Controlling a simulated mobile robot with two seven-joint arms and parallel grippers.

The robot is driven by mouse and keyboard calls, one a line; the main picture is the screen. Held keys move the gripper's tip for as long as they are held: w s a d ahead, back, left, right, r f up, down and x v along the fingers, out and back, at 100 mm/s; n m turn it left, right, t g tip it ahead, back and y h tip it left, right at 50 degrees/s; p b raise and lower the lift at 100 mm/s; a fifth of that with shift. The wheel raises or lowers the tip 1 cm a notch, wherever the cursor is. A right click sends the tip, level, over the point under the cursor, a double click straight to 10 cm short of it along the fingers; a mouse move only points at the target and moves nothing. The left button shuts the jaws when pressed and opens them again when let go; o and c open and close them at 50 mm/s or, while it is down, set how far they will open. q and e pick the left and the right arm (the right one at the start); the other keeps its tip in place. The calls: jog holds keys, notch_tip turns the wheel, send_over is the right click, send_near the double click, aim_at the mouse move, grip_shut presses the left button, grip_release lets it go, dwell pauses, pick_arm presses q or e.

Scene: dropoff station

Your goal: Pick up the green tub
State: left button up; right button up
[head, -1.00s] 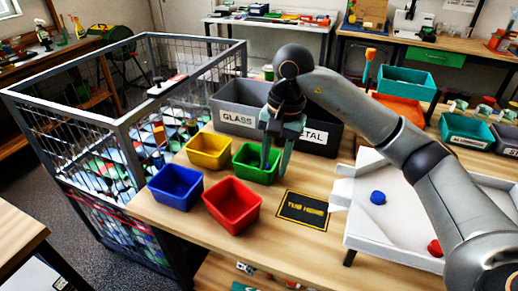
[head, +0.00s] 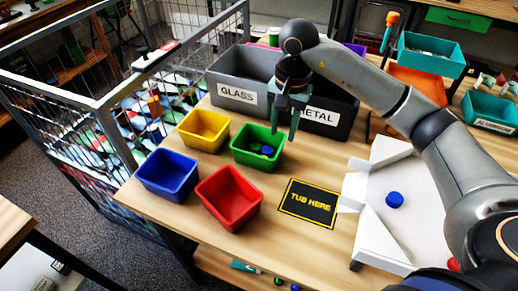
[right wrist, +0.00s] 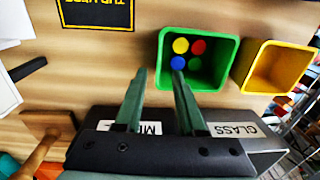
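The green tub (head: 254,163) stands upright on the wooden table, among the yellow, red and blue tubs. Small coloured discs lie in it; the right wrist view shows yellow, red, blue and green ones inside the green tub (right wrist: 222,62). My left gripper is not in view.
Yellow (head: 203,132), red (head: 232,205) and blue (head: 167,178) tubs stand close by. A "TUB HERE" mat (head: 310,203) lies bare to the right. A white tray (head: 395,230) is at right.

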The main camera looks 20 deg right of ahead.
aim_at(280, 148)
jog(key=shift+a+f+p, duration=0.15)
jog(key=shift+f+p, duration=0.05)
jog(key=shift+f, duration=1.45)
jog(key=shift+a+f+p, duration=0.1)
jog(key=shift+f+p, duration=0.1)
jog(key=shift+f, duration=1.4)
grip_shut()
